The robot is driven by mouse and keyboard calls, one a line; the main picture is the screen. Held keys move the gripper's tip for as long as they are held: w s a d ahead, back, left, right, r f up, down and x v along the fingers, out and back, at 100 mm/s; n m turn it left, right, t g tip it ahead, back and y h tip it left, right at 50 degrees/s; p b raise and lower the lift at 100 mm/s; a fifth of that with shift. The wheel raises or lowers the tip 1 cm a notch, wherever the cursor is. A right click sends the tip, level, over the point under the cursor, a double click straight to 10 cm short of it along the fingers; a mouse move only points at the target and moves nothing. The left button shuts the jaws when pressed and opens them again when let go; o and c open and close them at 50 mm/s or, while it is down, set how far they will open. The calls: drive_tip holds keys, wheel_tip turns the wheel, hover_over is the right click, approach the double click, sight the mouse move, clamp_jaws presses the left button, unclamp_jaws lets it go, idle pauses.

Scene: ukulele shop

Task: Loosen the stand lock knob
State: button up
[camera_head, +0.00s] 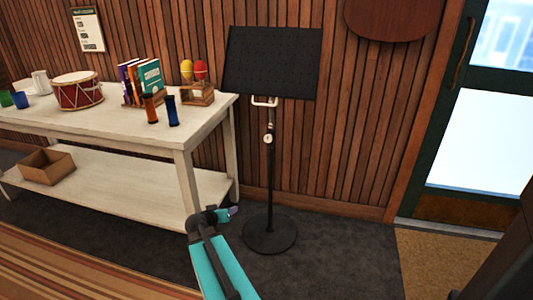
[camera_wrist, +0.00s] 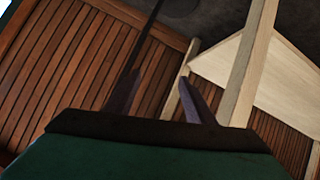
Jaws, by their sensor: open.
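A black music stand (camera_head: 270,185) stands upright on the floor, with a wide perforated desk (camera_head: 273,62) and a round base (camera_head: 270,234). A small pale knob (camera_head: 268,139) sits on its post, which I take for the lock knob. A white bent handle (camera_head: 264,102) is above it, under the desk. My gripper (camera_head: 236,211) is low, left of the post in the picture, and apart from the knob. In the wrist view my gripper (camera_wrist: 160,76) is open and empty, with the thin dark post (camera_wrist: 147,38) beyond it. I cannot make out the knob there.
Carpet right of the stand is clear, up to the door (camera_head: 470,130).

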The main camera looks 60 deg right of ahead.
drive_tip(key=d+r+m+t+h+b, duration=0.1)
drive_tip(key=d+r+m+h+b, duration=0.2)
drive_tip(key=d+r, duration=0.6)
drive_tip(key=t+h+b, duration=0.1)
drive_tip(key=h+b, duration=0.2)
drive_tip(key=b, duration=0.3)
approach(268, 140)
drive_tip(key=shift+m, duration=0.3)
drive_tip(key=v, duration=0.5)
drive_tip(key=shift+s, duration=0.2)
drive_tip(key=shift+d, duration=0.1)
drive_tip(key=shift+p+x, duration=0.35)
drive_tip(key=shift+x, duration=6.45)
drive_tip(key=shift+w+r, duration=0.1)
drive_tip(key=shift+r, duration=0.05)
